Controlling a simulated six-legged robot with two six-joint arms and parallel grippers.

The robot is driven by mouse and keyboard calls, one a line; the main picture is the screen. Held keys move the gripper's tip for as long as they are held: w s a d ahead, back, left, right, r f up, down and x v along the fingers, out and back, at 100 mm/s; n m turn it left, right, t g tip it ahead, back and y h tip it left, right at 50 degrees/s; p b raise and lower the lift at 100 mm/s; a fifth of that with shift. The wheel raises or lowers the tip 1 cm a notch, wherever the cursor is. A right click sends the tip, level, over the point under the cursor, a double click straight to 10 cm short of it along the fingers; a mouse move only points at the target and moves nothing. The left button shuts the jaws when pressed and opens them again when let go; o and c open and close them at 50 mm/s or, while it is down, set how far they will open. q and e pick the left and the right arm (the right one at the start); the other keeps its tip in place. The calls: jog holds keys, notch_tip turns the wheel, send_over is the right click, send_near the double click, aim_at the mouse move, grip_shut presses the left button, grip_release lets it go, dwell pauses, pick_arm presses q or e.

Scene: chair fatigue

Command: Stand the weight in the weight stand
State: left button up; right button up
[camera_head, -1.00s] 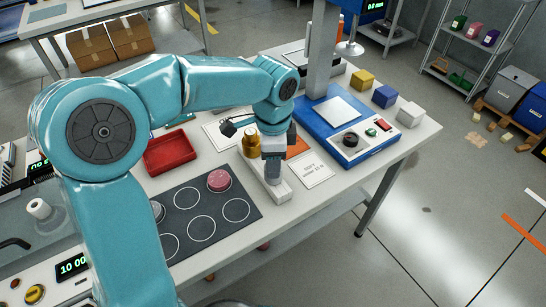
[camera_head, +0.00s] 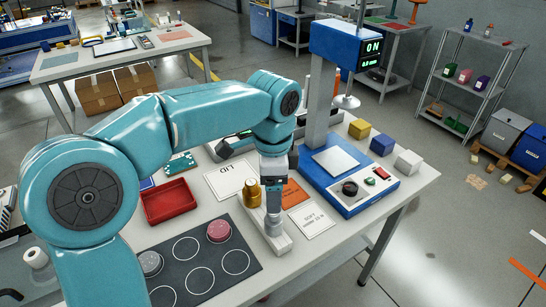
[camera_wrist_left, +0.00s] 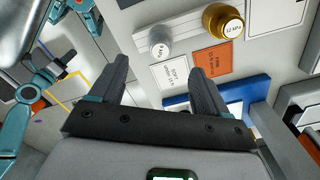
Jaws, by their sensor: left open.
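A pale, narrow weight stand (camera_head: 281,243) lies on the white table. A brass weight (camera_head: 252,193) stands upright at its far end. A silver weight (camera_head: 273,226) stands at its near end, just below my left gripper (camera_head: 273,208).
A dark mat (camera_head: 187,283) with ringed spots holds a pink weight (camera_head: 218,231) and a grey weight (camera_head: 150,263). A red tray (camera_head: 170,202) lies left. A blue test machine (camera_head: 350,185) and several cubes stand right. Printed cards (camera_head: 312,219) lie beside the stand.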

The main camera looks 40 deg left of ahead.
pick_arm(q)
notch_tip(320, 180, up, 8)
jog(key=p, duration=0.1)
dwell(0.7)
